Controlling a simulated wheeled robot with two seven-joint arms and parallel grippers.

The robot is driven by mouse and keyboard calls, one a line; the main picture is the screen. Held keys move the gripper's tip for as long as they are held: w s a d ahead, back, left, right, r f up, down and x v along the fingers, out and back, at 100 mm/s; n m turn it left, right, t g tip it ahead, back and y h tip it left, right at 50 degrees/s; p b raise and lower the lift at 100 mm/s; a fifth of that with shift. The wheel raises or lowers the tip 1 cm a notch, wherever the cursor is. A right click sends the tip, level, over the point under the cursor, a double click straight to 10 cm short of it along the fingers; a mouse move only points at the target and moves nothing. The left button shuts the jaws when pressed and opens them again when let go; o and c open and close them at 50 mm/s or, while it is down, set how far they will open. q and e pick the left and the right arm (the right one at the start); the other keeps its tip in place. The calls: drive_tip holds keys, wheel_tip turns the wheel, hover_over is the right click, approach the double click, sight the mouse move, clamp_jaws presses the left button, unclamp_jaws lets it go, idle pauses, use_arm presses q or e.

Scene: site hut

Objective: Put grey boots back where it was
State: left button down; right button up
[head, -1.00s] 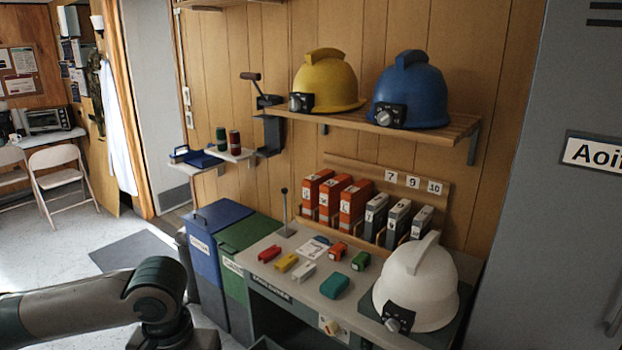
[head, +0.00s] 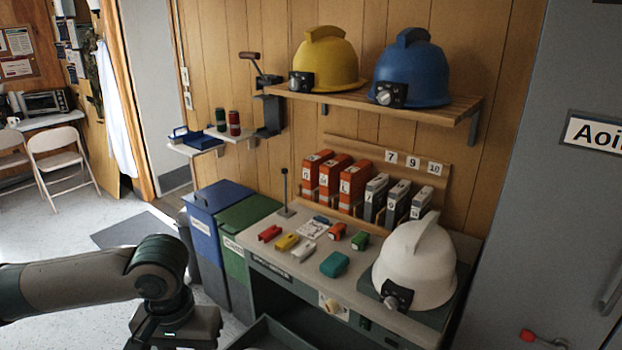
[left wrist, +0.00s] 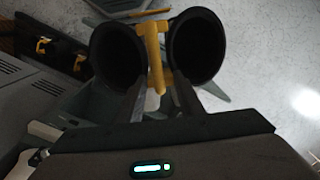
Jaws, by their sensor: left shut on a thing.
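The grey boots (left wrist: 112,55) show in the left wrist view as two dark, round openings side by side. A yellow piece (left wrist: 152,50) joins them in the middle. My left gripper (left wrist: 155,92) is shut on the boots at this middle part and holds them in front of the wrist, with pale floor showing beyond. The lower parts of the boots are mostly hidden. In the head view my left forearm reaches in from the left, but its fingers and the boots are out of frame. My right gripper is in neither view.
The bench (head: 300,262) carries a white helmet (head: 415,265), binders and small coloured items. Blue (head: 205,235) and green (head: 238,255) bins stand left of it. A grey locker (head: 560,200) is at the right. The left wrist view shows a dark rack (left wrist: 65,57) with yellow parts.

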use_arm(q)
drive_tip(key=shift+s+f, duration=0.25)
drive_tip(key=shift+f, duration=0.45)
drive_tip(key=shift+s+f, duration=0.25)
drive_tip(key=shift+f, duration=0.4)
drive_tip(key=shift+s+f, duration=0.25)
drive_tip(key=shift+f, duration=0.45)
